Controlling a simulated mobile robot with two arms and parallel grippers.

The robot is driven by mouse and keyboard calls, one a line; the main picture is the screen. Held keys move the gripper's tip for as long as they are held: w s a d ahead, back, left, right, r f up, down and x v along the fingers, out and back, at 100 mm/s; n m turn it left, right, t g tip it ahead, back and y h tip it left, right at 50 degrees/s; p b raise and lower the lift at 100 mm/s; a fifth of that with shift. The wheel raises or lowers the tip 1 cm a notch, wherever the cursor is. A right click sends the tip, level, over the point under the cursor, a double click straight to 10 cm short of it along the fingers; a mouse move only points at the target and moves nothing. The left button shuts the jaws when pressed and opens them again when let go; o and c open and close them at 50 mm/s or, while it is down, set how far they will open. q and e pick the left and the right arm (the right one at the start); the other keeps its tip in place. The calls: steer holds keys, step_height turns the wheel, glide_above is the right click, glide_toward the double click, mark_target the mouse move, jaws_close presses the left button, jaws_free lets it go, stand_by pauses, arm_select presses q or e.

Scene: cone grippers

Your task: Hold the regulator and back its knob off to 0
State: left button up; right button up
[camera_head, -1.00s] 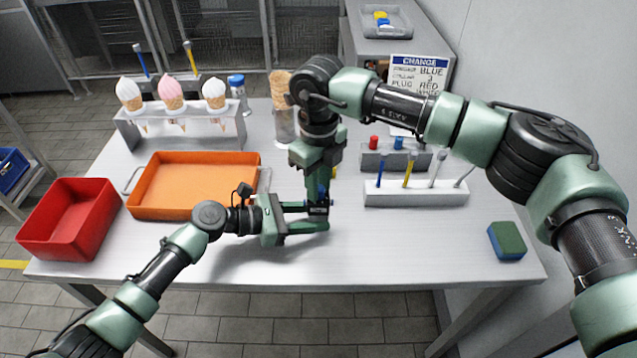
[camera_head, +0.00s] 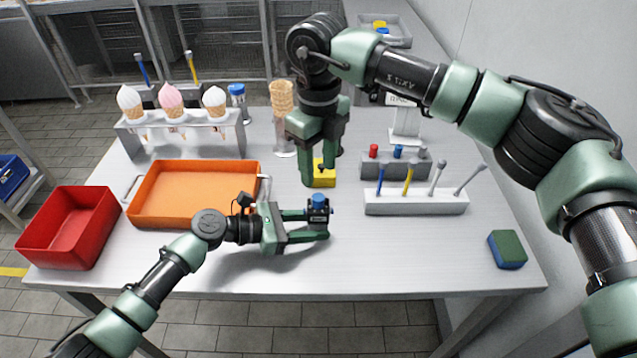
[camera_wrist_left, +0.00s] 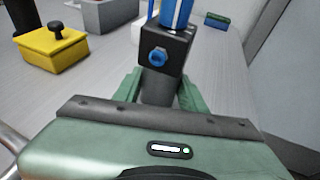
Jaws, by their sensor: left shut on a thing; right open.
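The regulator (camera_head: 318,217) is a small black block with a blue knob (camera_head: 318,200) on top. My left gripper (camera_head: 316,227) is shut on it and holds it upright above the table's front middle. In the left wrist view the regulator body (camera_wrist_left: 178,45) stands between the fingers, with a blue fitting (camera_wrist_left: 158,57) on its near face. The blue knob (camera_wrist_left: 178,12) is cut off by the top edge there and shows a white stripe; the setting cannot be read. My right gripper (camera_head: 317,172) is open, pointing down, above and behind the regulator, apart from the knob.
A yellow box (camera_head: 324,180) with a black button (camera_wrist_left: 59,30) stands behind the regulator. An orange tray (camera_head: 195,219) and a red bin (camera_head: 45,248) are left. A grey tool rack (camera_head: 415,207) and a sponge (camera_head: 507,250) are right.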

steer(key=shift+r, duration=2.15)
arm_select(q)
steer(key=o, duration=1.1)
